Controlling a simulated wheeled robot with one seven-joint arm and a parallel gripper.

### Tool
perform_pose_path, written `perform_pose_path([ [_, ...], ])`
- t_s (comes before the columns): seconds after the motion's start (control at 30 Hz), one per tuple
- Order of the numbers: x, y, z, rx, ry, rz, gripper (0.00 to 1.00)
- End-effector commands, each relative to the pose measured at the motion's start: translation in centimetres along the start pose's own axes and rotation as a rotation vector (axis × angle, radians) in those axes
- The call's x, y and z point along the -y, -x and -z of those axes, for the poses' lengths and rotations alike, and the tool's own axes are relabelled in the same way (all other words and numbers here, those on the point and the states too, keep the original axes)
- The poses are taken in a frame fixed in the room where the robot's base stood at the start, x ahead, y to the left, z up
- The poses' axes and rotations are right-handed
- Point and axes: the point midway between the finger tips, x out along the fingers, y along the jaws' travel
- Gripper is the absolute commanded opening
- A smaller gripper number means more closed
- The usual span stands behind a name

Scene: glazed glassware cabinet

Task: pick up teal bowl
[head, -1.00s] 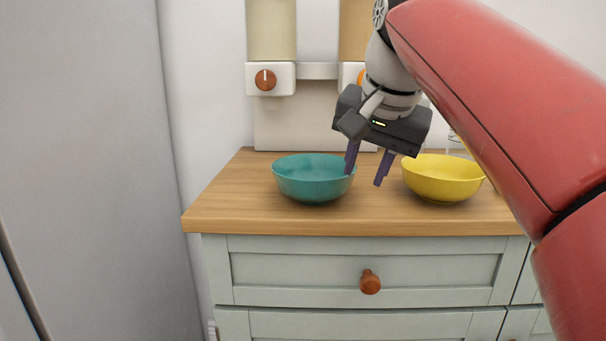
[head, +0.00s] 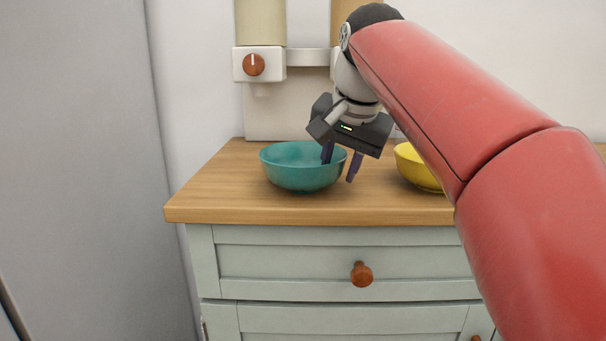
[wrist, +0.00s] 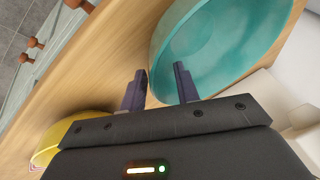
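The teal bowl (head: 303,174) stands upright on the wooden counter, left of the yellow bowl in the head view. In the wrist view the teal bowl (wrist: 215,45) fills the upper right. My gripper (head: 340,168) is open at the bowl's right side. Its left finger overlaps the bowl's right rim in the head view, and its right finger is outside the bowl. In the wrist view, my gripper (wrist: 160,85) shows one finger over the bowl and one over the counter, with the near rim between them. I cannot tell whether either finger touches the bowl.
A yellow bowl (head: 418,168) stands to the right, partly hidden by my arm. The wooden counter (head: 215,195) is bare left of the teal bowl. Dispensers with a knob (head: 253,65) are at the wall behind. Drawers (head: 330,262) lie below the counter.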

Motion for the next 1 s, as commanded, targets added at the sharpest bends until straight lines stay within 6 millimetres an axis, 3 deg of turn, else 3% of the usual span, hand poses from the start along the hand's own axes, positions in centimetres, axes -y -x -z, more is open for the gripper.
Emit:
perform_pose_path([
  [0.1, 0.0, 0.0, 0.0, 0.0, 0.0, 0.0, 0.29],
  [0.33, 0.0, 0.1, 0.0, 0.0, 0.0, 0.0, 0.0],
  [0.77, 0.0, 0.2, 0.0, 0.0, 0.001, 0.0, 0.0],
  [1.0, 0.8, 2.3, 1.0, -0.002, 0.001, 0.001, 0.0],
])
